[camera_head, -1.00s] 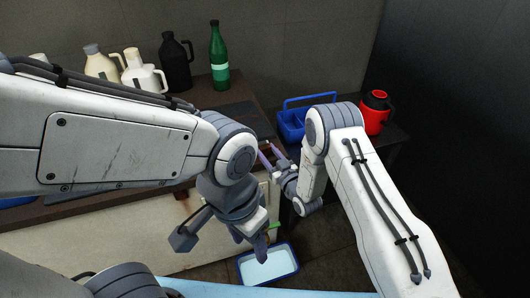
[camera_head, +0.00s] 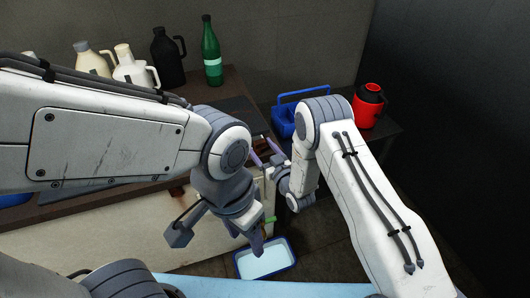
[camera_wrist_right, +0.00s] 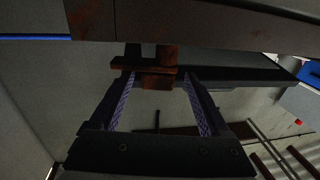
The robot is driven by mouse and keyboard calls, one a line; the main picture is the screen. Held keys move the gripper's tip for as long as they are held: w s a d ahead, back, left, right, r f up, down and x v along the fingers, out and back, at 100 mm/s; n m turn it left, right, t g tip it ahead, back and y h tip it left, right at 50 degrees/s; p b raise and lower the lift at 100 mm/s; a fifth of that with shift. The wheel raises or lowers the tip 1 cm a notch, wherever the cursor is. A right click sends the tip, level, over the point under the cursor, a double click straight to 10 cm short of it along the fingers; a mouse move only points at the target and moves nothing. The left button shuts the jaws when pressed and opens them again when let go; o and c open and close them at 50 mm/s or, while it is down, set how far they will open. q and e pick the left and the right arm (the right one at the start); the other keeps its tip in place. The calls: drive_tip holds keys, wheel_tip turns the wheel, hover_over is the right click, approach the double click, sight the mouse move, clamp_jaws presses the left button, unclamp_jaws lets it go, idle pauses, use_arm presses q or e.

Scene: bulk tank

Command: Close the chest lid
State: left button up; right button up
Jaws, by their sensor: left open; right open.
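The chest (camera_head: 150,235) is a pale, rust-stained box with a dark brown top edge (camera_head: 100,193), left of centre in the head view. My left arm hides much of its top, so I cannot tell how far the lid stands open. My left gripper (camera_head: 252,238) is open, pointing down in front of the chest's right end. My right gripper (camera_head: 266,155) is open at the chest's right end. In the right wrist view its open fingers (camera_wrist_right: 158,105) are on either side of a rusty brown bracket or handle (camera_wrist_right: 157,78), below a dark brown edge (camera_wrist_right: 190,25). Contact cannot be told.
A green bottle (camera_head: 211,52), a black jug (camera_head: 166,58) and pale jugs (camera_head: 131,68) stand at the back. A blue caddy (camera_head: 283,120) and a red jug (camera_head: 367,106) stand on a dark table at right. A blue-rimmed tray (camera_head: 284,269) is on the floor.

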drive_tip(key=v, duration=1)
drive_tip(key=shift+s+b, duration=0.2)
drive_tip(key=shift+b, duration=0.25)
